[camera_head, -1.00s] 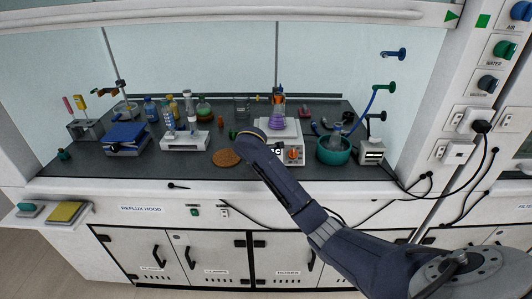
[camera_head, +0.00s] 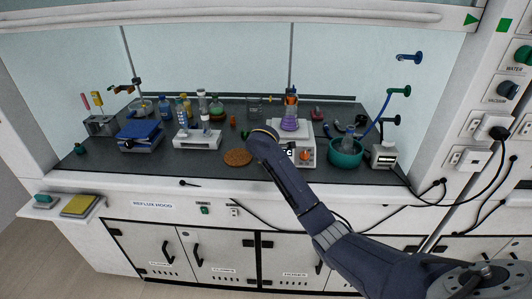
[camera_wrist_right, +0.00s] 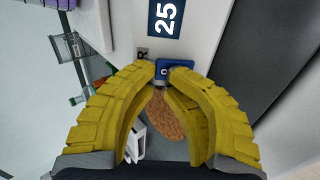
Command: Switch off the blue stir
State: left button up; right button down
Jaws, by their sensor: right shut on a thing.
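In the right wrist view the stirrer's front shows a dark display reading 25 (camera_wrist_right: 166,18) and a blue knob (camera_wrist_right: 174,66) with a white mark. My right gripper (camera_wrist_right: 165,73) has its yellow fingertips shut on the blue knob. My left gripper is out of view.
A round cork mat (camera_head: 238,157) lies left of my arm. A teal bowl (camera_head: 345,153) stands right of the stirrer, with a blue hose above it. A white balance-like device (camera_head: 196,140), several bottles and a blue lab jack (camera_head: 139,135) stand to the left.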

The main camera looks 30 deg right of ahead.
jog(key=shift+d+f, duration=0.1)
jog(key=shift+s+a+f, duration=0.45)
jog(key=shift+s+f, duration=0.2)
jog(key=shift+s, duration=0.05)
jog(key=shift+s+a+r, duration=0.2)
jog(key=shift+a+r, duration=0.1)
jog(key=v, duration=1.3)
jog(key=shift+s, duration=0.35)
jog(key=shift+r, duration=0.1)
